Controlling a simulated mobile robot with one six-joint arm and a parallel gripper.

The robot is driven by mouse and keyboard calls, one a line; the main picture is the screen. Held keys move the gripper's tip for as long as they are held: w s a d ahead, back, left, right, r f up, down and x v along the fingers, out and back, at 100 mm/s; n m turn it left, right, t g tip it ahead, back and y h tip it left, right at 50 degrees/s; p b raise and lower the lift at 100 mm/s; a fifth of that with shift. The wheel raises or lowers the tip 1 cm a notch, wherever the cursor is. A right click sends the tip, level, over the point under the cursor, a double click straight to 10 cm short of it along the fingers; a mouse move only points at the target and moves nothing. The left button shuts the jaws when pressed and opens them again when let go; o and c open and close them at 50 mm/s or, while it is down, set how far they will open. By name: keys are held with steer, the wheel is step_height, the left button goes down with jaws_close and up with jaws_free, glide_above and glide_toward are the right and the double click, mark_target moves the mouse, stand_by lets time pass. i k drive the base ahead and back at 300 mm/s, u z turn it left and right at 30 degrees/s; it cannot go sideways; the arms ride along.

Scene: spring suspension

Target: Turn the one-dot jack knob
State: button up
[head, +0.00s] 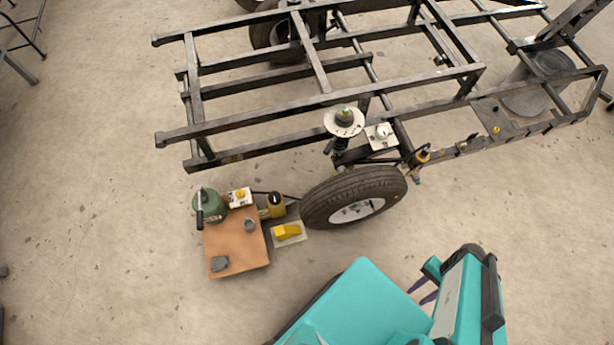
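A white plate with a yellow knob (240,195) stands at the back edge of a brown board, left of the wheel. A second white plate with a pale knob (381,134) sits on the dark metal frame above the wheel. Dots on either are too small to make out, so I cannot tell which is the one-dot jack knob. A yellowish jack-like body with a black top (272,206) stands between the board and the tyre. My gripper (424,291) is at the lower right, far from both knobs. Its two purple fingers are apart, with nothing visible between them.
The metal frame (320,100) fills the back.

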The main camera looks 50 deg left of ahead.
mark_target(274, 198)
steer(key=z, duration=0.15)
steer(key=k, duration=2)
steer(key=u, duration=1.1)
steer(key=i, duration=0.95)
steer(key=u, duration=0.05)
